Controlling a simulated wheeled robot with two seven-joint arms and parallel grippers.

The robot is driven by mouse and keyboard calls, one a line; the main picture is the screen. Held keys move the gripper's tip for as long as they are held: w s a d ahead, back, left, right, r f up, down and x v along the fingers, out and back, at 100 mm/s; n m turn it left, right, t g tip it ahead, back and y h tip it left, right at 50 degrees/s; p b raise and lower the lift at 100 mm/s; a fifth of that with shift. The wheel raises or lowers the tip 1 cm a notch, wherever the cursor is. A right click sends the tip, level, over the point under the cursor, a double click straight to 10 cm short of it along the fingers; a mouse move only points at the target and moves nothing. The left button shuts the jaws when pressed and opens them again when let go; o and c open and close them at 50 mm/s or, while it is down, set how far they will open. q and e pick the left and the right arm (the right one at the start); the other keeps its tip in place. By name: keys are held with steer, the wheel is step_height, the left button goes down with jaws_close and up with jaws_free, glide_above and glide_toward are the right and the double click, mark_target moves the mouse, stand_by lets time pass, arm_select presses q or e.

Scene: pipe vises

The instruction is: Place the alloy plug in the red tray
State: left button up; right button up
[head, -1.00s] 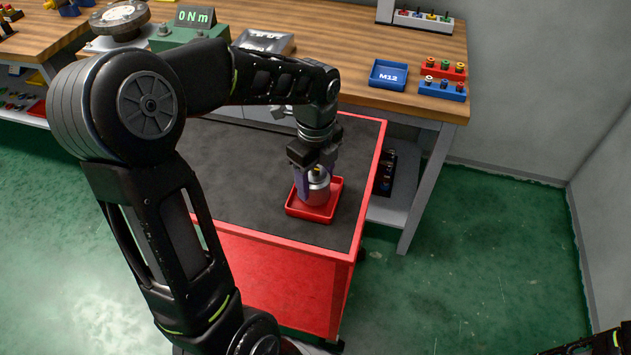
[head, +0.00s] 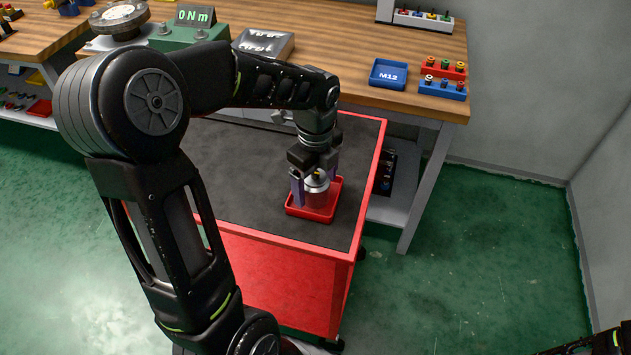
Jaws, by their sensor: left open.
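The alloy plug (head: 317,188) is a silvery cylinder with a small yellow and black top. It stands upright in the red tray (head: 327,213), on the dark top of the red cart. My left gripper (head: 315,188) is above the tray with its fingers pointing down. Its fingers are open, on either side of the plug, with a visible gap at the left finger. My right gripper is not seen; only a bit of my right arm shows at the bottom right corner.
The red cart's dark top (head: 260,200) is otherwise clear. Behind it, a wooden workbench (head: 340,50) holds a blue M12 tray (head: 388,75), red and blue racks of small parts (head: 443,89), a grey box (head: 263,43) and a green 0 N m display unit (head: 192,28).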

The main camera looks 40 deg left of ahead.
arm_select(q)
steer(key=shift+r, duration=0.15)
step_height(320, 180, up, 12)
steer(key=shift+r+p, duration=0.1)
steer(key=shift+p, duration=0.2)
stand_by(0.9)
